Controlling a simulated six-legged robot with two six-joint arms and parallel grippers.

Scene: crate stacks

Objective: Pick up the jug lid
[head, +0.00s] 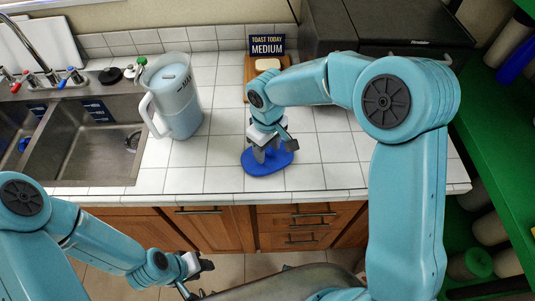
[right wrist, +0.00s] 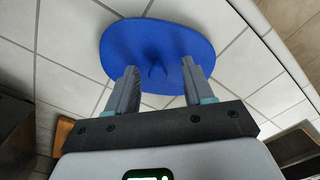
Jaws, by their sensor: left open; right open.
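The blue oval jug lid (head: 257,169) lies flat on the white tiled counter near its front edge. In the right wrist view the lid (right wrist: 155,40) has a small raised knob at its middle. My right gripper (head: 267,153) is open and points down over the lid. In the right wrist view its two fingers (right wrist: 159,68) stand either side of the knob, with a gap to it; whether the tips touch the lid I cannot tell. The clear jug (head: 176,98) stands upright, back left of the lid. My left gripper (head: 197,268) is open and empty, low in front of the counter.
A double sink (head: 103,155) with a faucet (head: 38,52) is at the left. A sign (head: 266,44) and a wooden board (head: 250,72) with bread are at the back. A dark box-like appliance (head: 400,30) stands back right. Green shelving (head: 490,110) is at the right.

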